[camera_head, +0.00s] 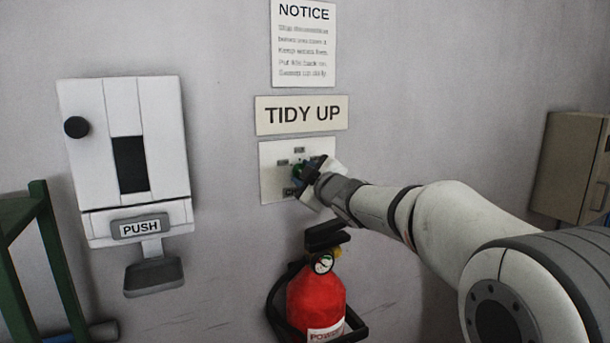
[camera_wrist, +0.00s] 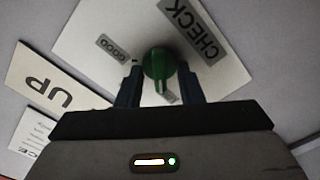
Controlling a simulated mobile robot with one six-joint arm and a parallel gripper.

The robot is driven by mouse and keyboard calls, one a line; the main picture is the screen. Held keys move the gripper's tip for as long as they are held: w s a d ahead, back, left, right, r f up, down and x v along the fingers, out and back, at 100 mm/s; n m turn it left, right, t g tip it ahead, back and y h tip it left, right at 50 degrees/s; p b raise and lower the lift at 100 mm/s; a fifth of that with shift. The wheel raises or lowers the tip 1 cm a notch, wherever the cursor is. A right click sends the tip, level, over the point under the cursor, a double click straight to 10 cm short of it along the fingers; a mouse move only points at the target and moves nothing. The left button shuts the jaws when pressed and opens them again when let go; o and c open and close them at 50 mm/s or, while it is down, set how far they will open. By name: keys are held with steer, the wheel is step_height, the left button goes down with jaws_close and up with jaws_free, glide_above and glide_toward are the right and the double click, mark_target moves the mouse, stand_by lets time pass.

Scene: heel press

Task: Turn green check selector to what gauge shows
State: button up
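The green check selector (camera_wrist: 158,66) is a round knob with a raised grip on a white plate (camera_wrist: 95,22). The plate also shows in the head view (camera_head: 275,160), where my arm partly covers the selector. In the wrist view the plate bears a CHECK label (camera_wrist: 197,30), a GOOD label (camera_wrist: 114,46) and other small labels that I cannot read. My gripper (camera_wrist: 160,88) has one finger on each side of the selector, with narrow gaps showing, so it looks open around it. The gauge (camera_head: 322,264) is on the red fire extinguisher (camera_head: 316,297); its needle is too small to read surely.
A TIDY UP sign (camera_head: 302,115) and a NOTICE sheet (camera_head: 304,42) are above the plate. A white dispenser marked PUSH (camera_head: 160,130) is at left, a green frame (camera_head: 40,225) at far left. A beige wall box (camera_head: 568,165) is at right.

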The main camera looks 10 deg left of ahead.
steer(key=b+v, duration=0.1)
steer(key=v, duration=0.7)
stand_by(0.5)
steer(key=s+d+f+m+g+h, duration=0.2)
steer(key=s+d+f+m+h, duration=0.35)
steer(key=d, duration=0.45)
steer(key=s+d+f+m+g+h, duration=0.1)
steer(key=s+d+f+m+h, duration=0.2)
steer(key=d+f+m+h, duration=0.4)
steer(key=s+d+f+m+g+y, duration=0.1)
steer(key=s+d+f+m+g, duration=0.1)
steer(key=s+f, duration=0.5)
steer(key=s+d+f+m+g, duration=0.3)
steer(key=s+d+f+g, duration=0.2)
steer(key=s, duration=1)
step_height(320, 180, down, 3)
steer(key=shift+s+d+g+y, duration=0.15)
steer(key=shift+s+g+y, duration=0.15)
steer(key=shift+g, duration=0.5)
